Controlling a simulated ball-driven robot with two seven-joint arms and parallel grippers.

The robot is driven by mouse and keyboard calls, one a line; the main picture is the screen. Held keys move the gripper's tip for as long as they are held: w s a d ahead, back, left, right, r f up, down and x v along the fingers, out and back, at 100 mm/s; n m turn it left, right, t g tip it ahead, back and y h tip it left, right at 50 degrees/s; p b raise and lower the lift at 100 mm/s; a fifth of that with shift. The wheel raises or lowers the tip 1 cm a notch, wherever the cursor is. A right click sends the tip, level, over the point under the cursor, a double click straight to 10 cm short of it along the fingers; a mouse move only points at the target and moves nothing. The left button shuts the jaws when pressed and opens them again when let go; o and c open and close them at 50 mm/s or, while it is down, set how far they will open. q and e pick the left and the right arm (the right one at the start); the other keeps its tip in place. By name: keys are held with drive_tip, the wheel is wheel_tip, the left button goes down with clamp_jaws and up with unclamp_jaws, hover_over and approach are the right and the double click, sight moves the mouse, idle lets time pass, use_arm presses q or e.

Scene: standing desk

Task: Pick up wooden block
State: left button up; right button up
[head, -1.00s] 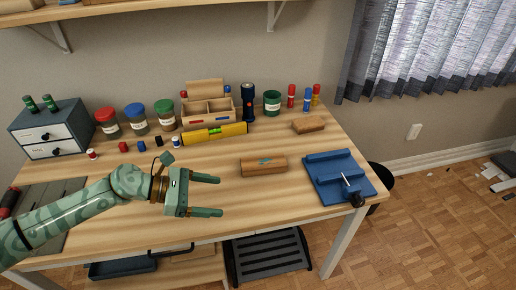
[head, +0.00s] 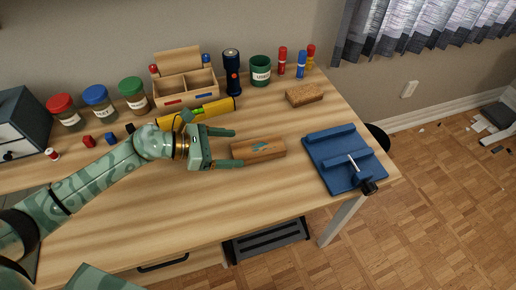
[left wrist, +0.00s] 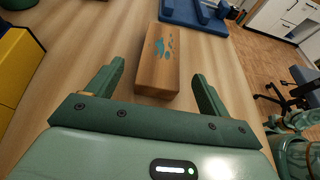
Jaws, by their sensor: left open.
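The wooden block (head: 258,150) lies flat on the desk, brown with a teal mark on top. It also shows in the left wrist view (left wrist: 157,65), just ahead of and partly between the fingertips. My left gripper (head: 236,148) is open and empty, with its fingers pointing right at the block's left end. In the left wrist view its two fingers (left wrist: 155,82) stand apart on either side of the block's near end. My right gripper is not in view.
A blue vise-like board (head: 345,160) lies right of the block. A yellow level (head: 205,112) lies just behind my left gripper. A lighter block or brush (head: 305,94), a flashlight (head: 232,75) and a green cup (head: 260,72) stand further back. The desk front is clear.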

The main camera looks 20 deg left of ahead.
sight(247, 149)
use_arm(q)
drive_tip(key=b+x, duration=0.1)
drive_tip(key=x, duration=0.5)
drive_tip(key=shift+w+d+f, duration=0.1)
drive_tip(key=shift+d+f, duration=0.1)
drive_tip(key=shift+f, duration=0.1)
drive_tip(key=c, duration=1.1)
